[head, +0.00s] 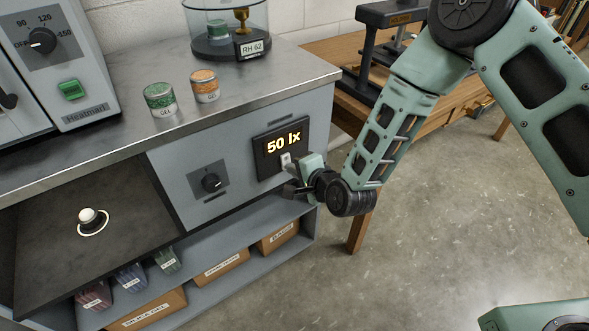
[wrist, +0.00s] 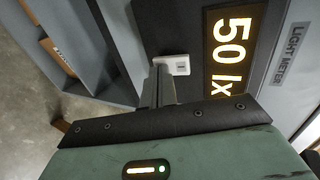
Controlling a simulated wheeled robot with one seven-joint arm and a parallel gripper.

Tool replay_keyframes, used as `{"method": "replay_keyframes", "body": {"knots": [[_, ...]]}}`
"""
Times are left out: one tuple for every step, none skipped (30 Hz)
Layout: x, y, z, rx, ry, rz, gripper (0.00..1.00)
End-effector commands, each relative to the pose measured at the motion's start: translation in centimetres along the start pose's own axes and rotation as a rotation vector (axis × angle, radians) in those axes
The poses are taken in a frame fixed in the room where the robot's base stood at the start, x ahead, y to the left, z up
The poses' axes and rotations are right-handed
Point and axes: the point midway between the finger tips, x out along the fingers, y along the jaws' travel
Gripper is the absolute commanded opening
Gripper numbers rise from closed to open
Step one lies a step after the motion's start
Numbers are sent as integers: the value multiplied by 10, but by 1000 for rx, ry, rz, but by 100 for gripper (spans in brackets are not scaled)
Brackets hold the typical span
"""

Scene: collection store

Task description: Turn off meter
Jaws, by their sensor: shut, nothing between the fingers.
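The light meter (head: 281,143) is a dark panel on the grey cabinet front, with its display lit and reading "50 lx". It also shows in the wrist view (wrist: 232,50), turned sideways, with a "LIGHT METER" label beside it. A small white switch (head: 286,159) sits just below the display; in the wrist view the switch (wrist: 174,65) is right at my fingertips. My gripper (head: 290,188) is shut and empty, close in front of the panel by the switch. In the wrist view my gripper (wrist: 160,72) partly covers the switch, and I cannot tell whether it touches.
Green and orange tins (head: 160,99) and a glass dome (head: 228,45) stand on the countertop. An open drawer (head: 60,235) with a white knob juts out at left. Boxes (head: 222,263) fill the lower shelf. The floor (head: 440,240) at right is clear.

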Motion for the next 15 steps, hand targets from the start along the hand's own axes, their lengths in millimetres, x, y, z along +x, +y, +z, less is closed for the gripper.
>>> {"method": "replay_keyframes", "body": {"knots": [[1, 0, 0, 0, 0, 0, 0], [1, 0, 0, 0, 0, 0, 0], [1, 0, 0, 0, 0, 1, 0], [0, 0, 0, 0, 0, 1, 0], [0, 0, 0, 0, 0, 1, 0], [0, 0, 0, 0, 0, 1, 0], [0, 0, 0, 1, 0, 1, 0], [0, 0, 0, 0, 0, 1, 0], [1, 1, 0, 1, 0, 0, 0], [1, 1, 0, 1, 0, -3, 0], [2, 2, 0, 1, 0, -7, 0], [3, 4, 0, 1, 0, -16, 0], [5, 5, 0, 2, 0, -26, 0], [6, 6, 0, 2, 1, -38, 0], [8, 8, 0, 2, 0, -57, 0]]}}
